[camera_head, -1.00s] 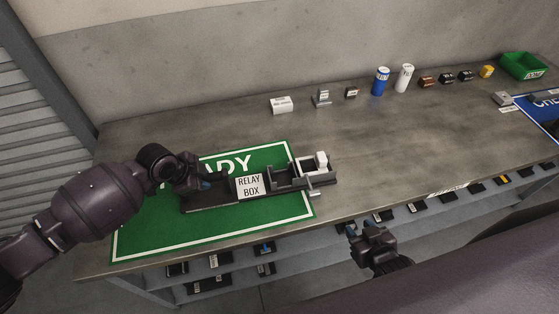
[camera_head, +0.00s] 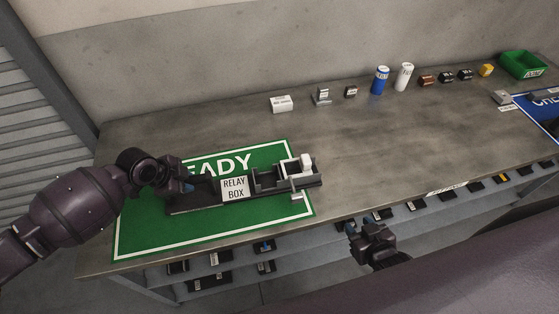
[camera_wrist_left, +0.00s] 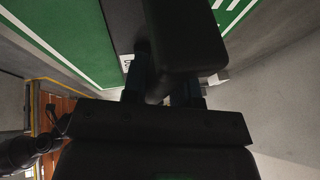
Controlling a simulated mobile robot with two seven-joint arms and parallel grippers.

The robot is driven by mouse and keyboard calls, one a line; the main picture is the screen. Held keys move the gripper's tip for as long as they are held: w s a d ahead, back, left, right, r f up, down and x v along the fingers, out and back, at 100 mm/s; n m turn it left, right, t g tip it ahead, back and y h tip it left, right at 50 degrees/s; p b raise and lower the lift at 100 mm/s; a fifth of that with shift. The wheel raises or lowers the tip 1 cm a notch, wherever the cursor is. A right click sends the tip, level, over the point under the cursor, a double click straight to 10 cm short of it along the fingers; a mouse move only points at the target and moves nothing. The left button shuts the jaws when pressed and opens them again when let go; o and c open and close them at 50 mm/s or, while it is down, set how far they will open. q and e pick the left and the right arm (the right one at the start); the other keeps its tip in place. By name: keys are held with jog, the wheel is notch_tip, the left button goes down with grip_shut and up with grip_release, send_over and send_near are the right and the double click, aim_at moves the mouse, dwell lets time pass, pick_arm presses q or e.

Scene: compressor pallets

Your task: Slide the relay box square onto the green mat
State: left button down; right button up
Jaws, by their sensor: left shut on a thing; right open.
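The relay box (camera_head: 235,189) is a long dark tray with a white label and a white block at its right end. It lies on the green mat (camera_head: 150,236), at a slight angle to the mat's edges, and its right end reaches over the mat's right border. My left gripper (camera_head: 188,184) is shut on the left end of the relay box. In the left wrist view the gripper (camera_wrist_left: 163,88) grips a dark part, and the green mat (camera_wrist_left: 85,35) shows beyond. My right gripper (camera_head: 362,232) is open and empty, in front of the bench's front edge.
Several small parts stand along the back of the bench, with a blue can (camera_head: 380,80) and a white can (camera_head: 404,77). A green bin (camera_head: 523,65) and a blue mat (camera_head: 543,108) are at the right. The middle of the bench is clear. Shelves with parts sit below.

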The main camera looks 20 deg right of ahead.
pick_arm(q)
jog(key=c, duration=0.8)
grip_release()
jog(key=shift+a+f, duration=0.25)
jog(key=shift+f, duration=0.1)
jog(key=shift+d+r, duration=0.1)
jog(key=shift+r, duration=0.05)
jog(key=shift+r, duration=0.1)
jog(key=v, duration=1.1)
jog(key=shift+s+r, duration=0.1)
jog(key=shift+r, duration=0.25)
